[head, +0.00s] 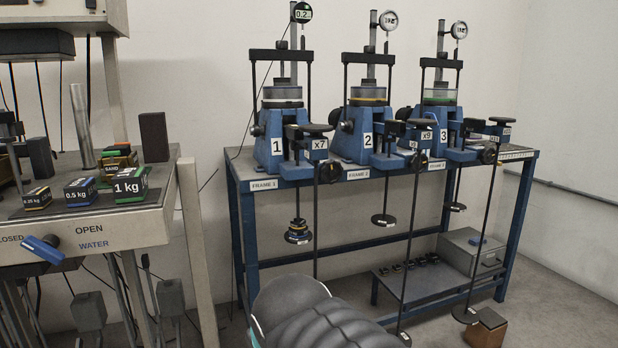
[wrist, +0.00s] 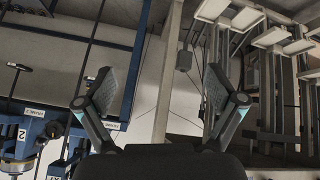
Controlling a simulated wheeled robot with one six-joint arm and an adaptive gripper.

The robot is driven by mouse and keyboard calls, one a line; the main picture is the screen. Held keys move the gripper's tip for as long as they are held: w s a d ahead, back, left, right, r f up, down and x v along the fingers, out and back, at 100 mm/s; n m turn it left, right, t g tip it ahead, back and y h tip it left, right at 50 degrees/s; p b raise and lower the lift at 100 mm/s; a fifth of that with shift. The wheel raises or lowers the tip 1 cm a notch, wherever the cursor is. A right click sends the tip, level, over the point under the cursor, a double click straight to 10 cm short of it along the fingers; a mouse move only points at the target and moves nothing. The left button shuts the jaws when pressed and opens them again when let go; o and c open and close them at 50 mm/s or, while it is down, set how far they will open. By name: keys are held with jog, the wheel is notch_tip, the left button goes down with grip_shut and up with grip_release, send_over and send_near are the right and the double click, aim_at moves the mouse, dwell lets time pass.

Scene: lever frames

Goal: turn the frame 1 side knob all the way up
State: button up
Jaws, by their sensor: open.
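Frame 1 (head: 270,150) is a blue lever frame with a "1" plate at the left end of the blue bench. A dark round shape on its left side (head: 257,131) may be the side knob; it is small, and I cannot read its setting. Another black knob (head: 330,172) sits below the x7 plate on its lever. In the head view only my dark arm shows at the bottom; my gripper is not visible there.
Frame 2 (head: 352,137) and frame 3 (head: 440,117) stand to the right on the bench (head: 245,186). Hanging rods and weights (head: 298,232) drop below it. A table with weights (head: 130,186) stands left. Floor shows between table and bench.

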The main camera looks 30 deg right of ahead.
jog(key=w+d+r+n+t+h+b, duration=0.1)
jog(key=w+d+r+t+h+b, duration=0.15)
jog(key=w+d, duration=0.4)
jog(key=w+d+r+n+t+h+b, duration=0.1)
jog(key=w+d+r+n+h, duration=0.1)
jog(key=w+d+r, duration=0.4)
jog(key=n+t+h+b, duration=0.2)
jog(key=n+t+b, duration=0.35)
jog(key=n, duration=0.45)
send_near(333, 172)
jog(key=w+d+n+y+b, duration=0.1)
jog(key=w+n, duration=0.2)
jog(key=w+d+n+y, duration=0.1)
jog(key=w+d+n, duration=0.1)
jog(key=w+n, duration=0.1)
jog(key=w+d+n+t+y+b, duration=0.1)
jog(key=w+n+y, duration=0.1)
jog(key=w, duration=0.1)
jog(key=shift+w+d+f+n+b, duration=0.1)
jog(key=shift+d+n+b, duration=0.2)
jog(key=shift+n, duration=0.1)
jog(key=shift+w+d, duration=0.1)
jog(key=shift+w, duration=0.15)
jog(key=shift+c, duration=0.7)
jog(key=c, duration=1.4)
